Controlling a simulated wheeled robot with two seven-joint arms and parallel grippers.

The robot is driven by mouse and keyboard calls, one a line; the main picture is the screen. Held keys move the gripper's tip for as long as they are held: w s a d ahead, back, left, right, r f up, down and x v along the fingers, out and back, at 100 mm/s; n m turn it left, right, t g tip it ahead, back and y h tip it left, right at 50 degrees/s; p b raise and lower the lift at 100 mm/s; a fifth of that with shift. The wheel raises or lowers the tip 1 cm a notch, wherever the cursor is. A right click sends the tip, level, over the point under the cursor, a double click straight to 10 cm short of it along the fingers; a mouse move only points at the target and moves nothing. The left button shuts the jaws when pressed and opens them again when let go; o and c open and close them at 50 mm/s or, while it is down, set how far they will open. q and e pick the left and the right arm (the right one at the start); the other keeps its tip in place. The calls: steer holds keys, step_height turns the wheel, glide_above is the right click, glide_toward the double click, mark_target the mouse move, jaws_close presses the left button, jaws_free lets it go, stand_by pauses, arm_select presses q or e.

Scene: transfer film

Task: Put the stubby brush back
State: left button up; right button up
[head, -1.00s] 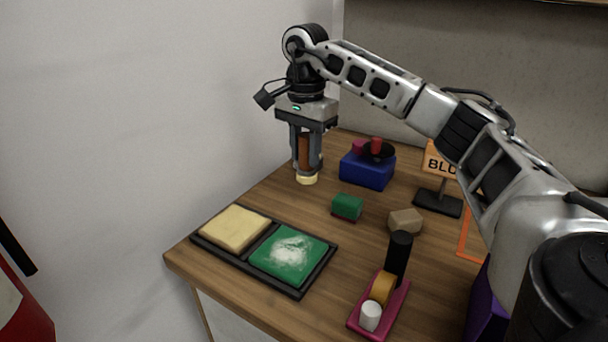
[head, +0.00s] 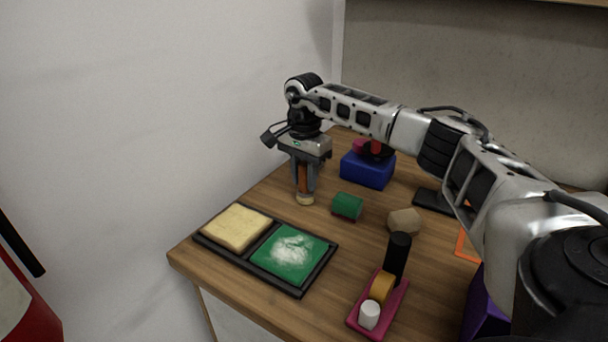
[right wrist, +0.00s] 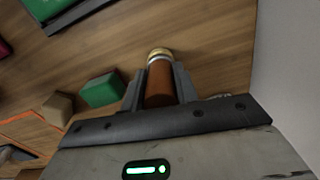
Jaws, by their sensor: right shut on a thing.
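The stubby brush (head: 303,178) has a brown handle and a pale lower end. My right gripper (head: 304,188) is shut on its handle and holds it upright near the back left of the table. In the right wrist view the brush (right wrist: 159,82) sits between the two fingers of the right gripper (right wrist: 160,92), its pale tip pointing away from the palm. I cannot tell whether the tip touches the table. My left gripper is not in view.
A black tray (head: 270,232) holds a cream pad and a green pad with white powder. A green block (head: 346,206), tan stone-like block (head: 404,221), pink holder (head: 395,312) and blue box (head: 368,171) stand on the wooden table (head: 240,283). A wall borders the left.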

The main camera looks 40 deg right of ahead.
steer(key=o, duration=1)
steer(key=shift+f, duration=0.15)
steer(key=shift+c, duration=0.2)
steer(key=shift+r, duration=0.6)
step_height(320, 180, up, 11)
steer(key=shift+r+b, duration=0.1)
steer(key=shift+b, duration=0.25)
